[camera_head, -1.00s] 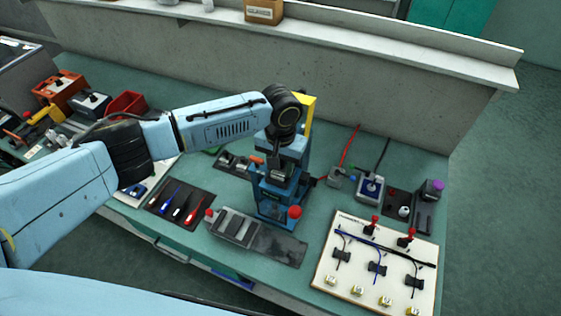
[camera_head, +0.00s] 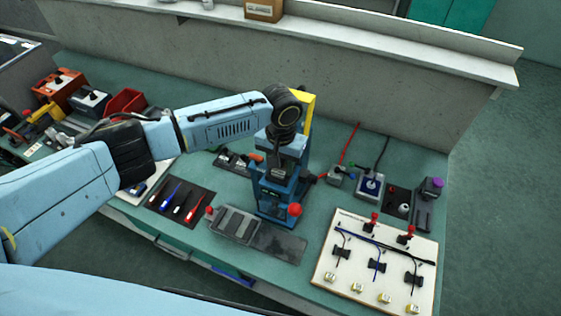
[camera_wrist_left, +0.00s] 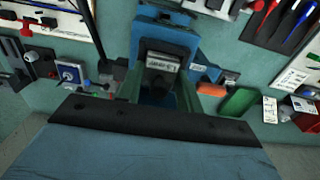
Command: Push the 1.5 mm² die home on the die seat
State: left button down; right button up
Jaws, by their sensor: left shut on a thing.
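My left gripper (camera_head: 277,166) points down into the blue press (camera_head: 280,205). In the left wrist view my left gripper (camera_wrist_left: 160,88) is shut on a small dark block with a pale label, which I take to be the 1.5 mm² die (camera_wrist_left: 163,62). The die is in the press opening between the fingers. In the head view the arm and press frame hide most of it. The die seat is hidden, so I cannot tell whether the die touches it or sits fully in. My right gripper is not in view.
A red knob (camera_head: 295,209) stands at the press front. A grey slotted block (camera_head: 236,223) lies in front of the press. A white board with wires (camera_head: 330,262) is at the right. A dark mat with screwdrivers (camera_head: 204,206) is at the left. A concrete wall rises behind.

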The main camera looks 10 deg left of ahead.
pick_arm(q)
jog(key=shift+f, duration=0.1)
jog(key=c, duration=0.9)
grip_release()
jog(key=shift+s, duration=0.1)
jog(key=shift+o, duration=0.2)
jog(key=shift+o, duration=0.3)
jog(key=shift+s+f, duration=0.1)
jog(key=shift+f, duration=0.05)
notch_tip(320, 180, up, 3)
jog(key=p, duration=0.3)
jog(key=shift+d, duration=0.1)
jog(key=shift+r, duration=0.5)
jog(key=shift+w+r, duration=0.2)
jog(key=shift+r, duration=1.75)
